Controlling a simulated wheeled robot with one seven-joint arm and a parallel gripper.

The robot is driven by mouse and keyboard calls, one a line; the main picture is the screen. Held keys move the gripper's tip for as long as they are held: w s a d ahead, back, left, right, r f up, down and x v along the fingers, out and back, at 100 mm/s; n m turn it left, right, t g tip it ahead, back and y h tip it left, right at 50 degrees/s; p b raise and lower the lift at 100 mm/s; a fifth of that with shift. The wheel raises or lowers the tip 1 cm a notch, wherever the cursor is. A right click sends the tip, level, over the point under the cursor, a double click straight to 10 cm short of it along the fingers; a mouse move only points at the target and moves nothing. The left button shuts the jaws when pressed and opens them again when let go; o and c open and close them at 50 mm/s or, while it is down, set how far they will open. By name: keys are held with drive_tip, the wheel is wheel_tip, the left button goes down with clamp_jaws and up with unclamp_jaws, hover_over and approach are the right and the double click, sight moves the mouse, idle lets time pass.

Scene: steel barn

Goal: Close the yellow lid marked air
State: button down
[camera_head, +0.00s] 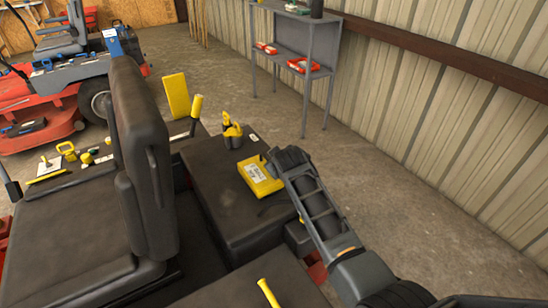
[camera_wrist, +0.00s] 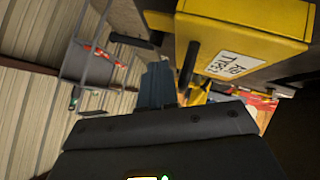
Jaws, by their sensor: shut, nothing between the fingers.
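A yellow box-shaped piece with a white label (camera_head: 262,178) lies on the dark flat surface in the head view. It also shows large at the upper right of the wrist view (camera_wrist: 270,25); its lettering is not clearly legible. A plain yellow panel (camera_head: 176,95) stands upright farther back, left of the box; I see no marking on it. I cannot tell which one is the lid marked air. My gripper (camera_head: 272,160) is shut and empty at the box's right edge. In the wrist view its fingers (camera_wrist: 158,72) point toward the box side; contact is unclear.
A tall black seat (camera_head: 140,150) stands at left. Yellow handles (camera_head: 232,130) and a yellow-topped lever (camera_head: 196,106) rise behind the box. A grey metal shelf (camera_head: 300,60) stands by the corrugated wall. Bare floor lies at right.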

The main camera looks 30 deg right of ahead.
drive_tip(key=f, duration=0.1)
drive_tip(key=d+f+y+b, duration=0.1)
drive_tip(key=shift+d+f+m+y, duration=0.3)
drive_tip(key=shift+f+m, duration=0.05)
drive_tip(key=shift+m, duration=0.05)
drive_tip(key=shift+d+f+b, duration=0.2)
drive_tip(key=shift+f+b, duration=0.15)
drive_tip(key=shift+f, duration=0.2)
drive_tip(key=shift+d+f+b, duration=0.2)
drive_tip(key=shift+f+b, duration=0.15)
drive_tip(key=shift+f, duration=0.2)
drive_tip(key=shift+s+f, duration=0.1)
drive_tip(key=shift+f, duration=0.15)
